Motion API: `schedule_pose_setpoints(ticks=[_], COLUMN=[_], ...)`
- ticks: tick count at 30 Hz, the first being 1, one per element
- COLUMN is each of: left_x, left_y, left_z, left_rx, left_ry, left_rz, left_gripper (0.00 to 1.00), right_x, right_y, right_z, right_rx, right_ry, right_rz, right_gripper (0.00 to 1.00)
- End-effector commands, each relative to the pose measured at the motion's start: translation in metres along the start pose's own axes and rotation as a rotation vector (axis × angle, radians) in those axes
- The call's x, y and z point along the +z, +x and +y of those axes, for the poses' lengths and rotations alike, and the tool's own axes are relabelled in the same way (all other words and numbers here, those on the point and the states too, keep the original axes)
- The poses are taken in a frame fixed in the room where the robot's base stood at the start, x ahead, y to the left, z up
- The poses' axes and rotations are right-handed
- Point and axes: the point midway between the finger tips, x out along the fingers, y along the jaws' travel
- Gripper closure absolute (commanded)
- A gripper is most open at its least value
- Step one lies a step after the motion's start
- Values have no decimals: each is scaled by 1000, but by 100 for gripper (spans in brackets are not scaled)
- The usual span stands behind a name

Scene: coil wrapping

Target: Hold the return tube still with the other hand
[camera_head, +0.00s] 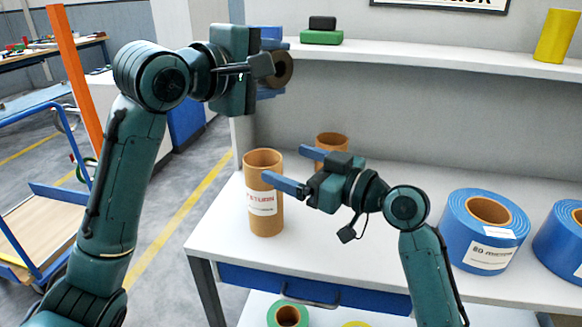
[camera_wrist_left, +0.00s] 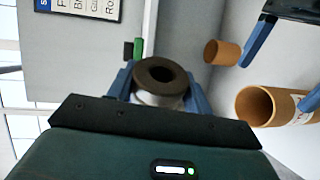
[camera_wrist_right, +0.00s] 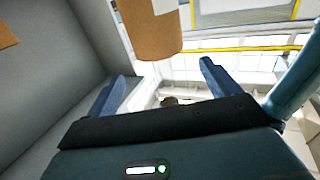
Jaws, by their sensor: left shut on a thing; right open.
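The return tube (camera_head: 263,218), a brown cardboard cylinder with a white label, stands upright near the left end of the white table. In the left wrist view the tube (camera_wrist_left: 254,106) shows its open top. My right gripper (camera_head: 284,162) is open; one blue finger crosses in front of the tube's right edge. In the right wrist view the tube (camera_wrist_right: 152,28) lies between the finger lines, mostly beyond the tips; contact cannot be told. My left gripper (camera_head: 272,66) is shut on a dark-cored roll (camera_wrist_left: 161,76), held above and behind the tube.
A shorter brown tube (camera_head: 332,141) stands behind my right gripper. Blue rolls (camera_head: 487,232) stand at the table's right. A shelf (camera_head: 420,55) above carries green and black blocks (camera_head: 321,37) and a yellow cylinder (camera_head: 556,36). Bare table lies in front of the return tube.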

Motion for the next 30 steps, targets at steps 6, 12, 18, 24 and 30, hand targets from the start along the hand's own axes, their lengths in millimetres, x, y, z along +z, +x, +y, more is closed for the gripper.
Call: schedule_pose_setpoints(ticks=[6,12,18,24,30], left_x=[0,0,0,0,0], left_y=[0,0,0,0,0], left_z=[1,1,1,1,1], left_rx=[3,3,3,3,3], left_ry=[1,1,1,1,1], left_rz=[0,0,0,0,0], left_gripper=[77,77,77,77,77], right_x=[21,60,77,77,78], right_y=[1,1,22,55,72], right_z=[0,0,-1,-1,0], right_rx=[-8,-7,-8,-8,-6], right_ry=[8,8,4,3,2], right_rz=[-3,-2,4,2,1], right_gripper=[12,12,12,12,12])
